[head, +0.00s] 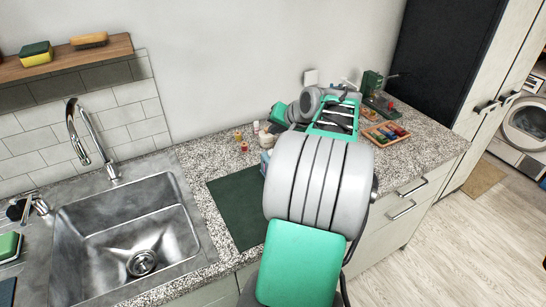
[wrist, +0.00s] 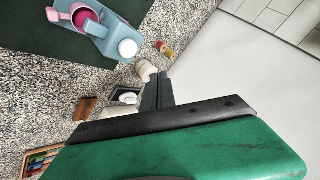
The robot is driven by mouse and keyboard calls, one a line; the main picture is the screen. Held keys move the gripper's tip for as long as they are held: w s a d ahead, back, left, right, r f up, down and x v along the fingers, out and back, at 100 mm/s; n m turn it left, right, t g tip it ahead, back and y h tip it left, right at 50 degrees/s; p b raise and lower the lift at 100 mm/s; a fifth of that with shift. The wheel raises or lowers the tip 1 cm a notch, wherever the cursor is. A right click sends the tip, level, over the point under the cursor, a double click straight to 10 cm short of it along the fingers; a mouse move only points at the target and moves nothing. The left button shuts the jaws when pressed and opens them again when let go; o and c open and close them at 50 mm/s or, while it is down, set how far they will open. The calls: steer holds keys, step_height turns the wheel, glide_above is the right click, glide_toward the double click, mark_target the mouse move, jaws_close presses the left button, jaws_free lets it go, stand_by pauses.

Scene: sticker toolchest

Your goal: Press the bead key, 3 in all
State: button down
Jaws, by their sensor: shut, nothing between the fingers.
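A blue-grey device (wrist: 119,38) with a round white knob (wrist: 127,47) and a pink cup (wrist: 85,18) stands by the dark green mat in the wrist view. I cannot tell for sure whether this knob is the bead key. A second round white piece (wrist: 127,97) sits on a dark square below it, partly behind my gripper. My gripper (wrist: 158,80) is shut and empty, its dark fingertips close to a small white bottle (wrist: 146,70) and apart from the blue-grey device. In the head view my arm hides most of this area.
The dark green mat (head: 233,211) lies right of the sink (head: 130,235). Small red-and-yellow bottles (head: 240,137) stand near the wall. A wooden tray of coloured pieces (head: 386,134) and a green machine (head: 372,84) stand at the right. A brown block (wrist: 84,108) lies on the counter.

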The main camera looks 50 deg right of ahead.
steer(key=shift+f+b, duration=1.45)
steer(key=shift+f, duration=1.25)
steer(key=shift+f, duration=0.1)
steer(key=shift+f, duration=0.3)
steer(key=shift+f+b, duration=0.6)
steer(key=shift+r, duration=0.15)
stand_by(0.3)
steer(key=shift+r+p, duration=0.7)
steer(key=shift+r, duration=0.15)
step_height(320, 180, up, 5)
steer(key=p, duration=0.4)
